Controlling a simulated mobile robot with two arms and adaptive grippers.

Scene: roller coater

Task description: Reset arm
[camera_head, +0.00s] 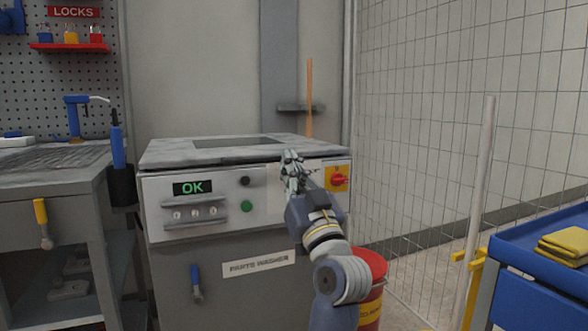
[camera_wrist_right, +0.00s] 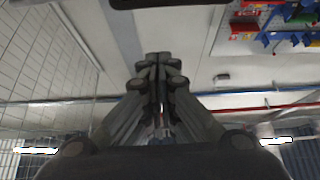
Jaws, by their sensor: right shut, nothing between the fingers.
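My right gripper (camera_head: 291,165) is raised in front of the parts washer in the head view, beside the red rotary switch on its yellow plate (camera_head: 338,179). Its fingers are shut and empty, and the right wrist view also shows the closed fingers (camera_wrist_right: 160,85). My right arm reaches up from the bottom of the head view. The parts washer (camera_head: 220,280) is a grey cabinet with a green "OK" display (camera_head: 193,188) and a green button (camera_head: 247,206). The gripper covers part of its front panel. My left gripper is not in view.
A workbench (camera_head: 20,207) with a blue tool stands at the left. A red drum (camera_head: 371,262) stands right of the washer, partly behind my arm. A blue cart (camera_head: 540,250) with yellow cloths (camera_head: 566,243) is at the right. A mesh fence (camera_head: 430,130) runs behind.

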